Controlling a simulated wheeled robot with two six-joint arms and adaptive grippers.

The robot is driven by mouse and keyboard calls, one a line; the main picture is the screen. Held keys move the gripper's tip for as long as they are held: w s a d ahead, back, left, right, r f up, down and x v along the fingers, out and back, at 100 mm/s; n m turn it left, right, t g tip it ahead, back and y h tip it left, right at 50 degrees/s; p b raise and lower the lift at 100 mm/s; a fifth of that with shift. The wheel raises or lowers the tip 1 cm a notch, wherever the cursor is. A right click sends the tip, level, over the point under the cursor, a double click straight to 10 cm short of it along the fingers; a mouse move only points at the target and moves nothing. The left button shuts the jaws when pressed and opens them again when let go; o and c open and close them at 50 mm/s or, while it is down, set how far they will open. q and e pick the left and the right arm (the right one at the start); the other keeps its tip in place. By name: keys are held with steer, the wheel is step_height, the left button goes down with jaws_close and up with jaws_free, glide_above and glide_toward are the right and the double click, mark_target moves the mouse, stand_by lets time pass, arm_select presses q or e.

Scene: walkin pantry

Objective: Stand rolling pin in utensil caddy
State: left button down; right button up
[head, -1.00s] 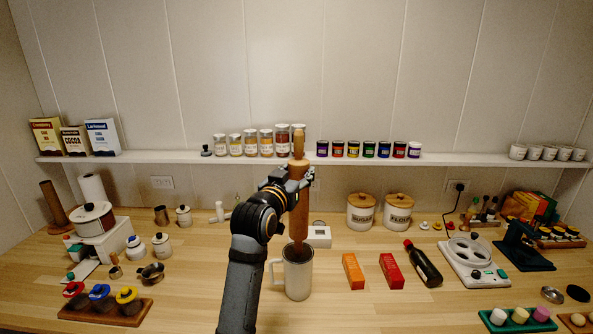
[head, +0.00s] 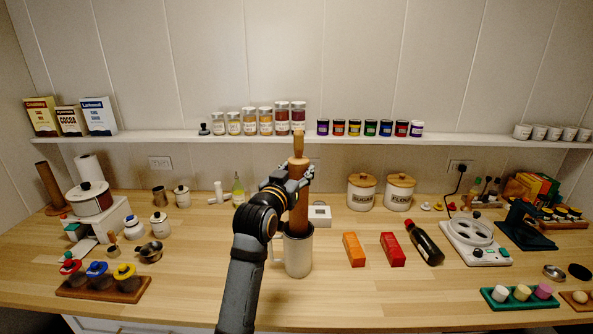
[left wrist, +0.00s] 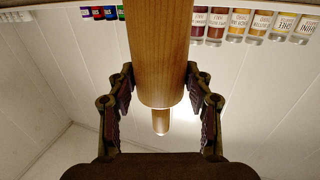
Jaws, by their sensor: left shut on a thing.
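The wooden rolling pin (head: 298,208) stands upright, its lower end down inside the mouth of the utensil caddy, a pale cylinder with a side handle (head: 298,258). Whether its lower tip touches the bottom is hidden by the caddy wall. My right gripper is in neither view.
An orange box (head: 354,250), a red box (head: 392,249) and a dark bottle (head: 425,243) lie to the caddy's right. A small white box (head: 319,216) is behind it. A shelf (head: 460,137) with jars spans the wall.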

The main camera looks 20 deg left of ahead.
arm_select(q)
steer(key=shift+r, duration=0.1)
steer(key=shift+c, duration=2.3)
jaws_free()
steer(key=shift+s, duration=0.1)
steer(key=s, duration=1.2)
steer(key=shift+a, duration=0.2)
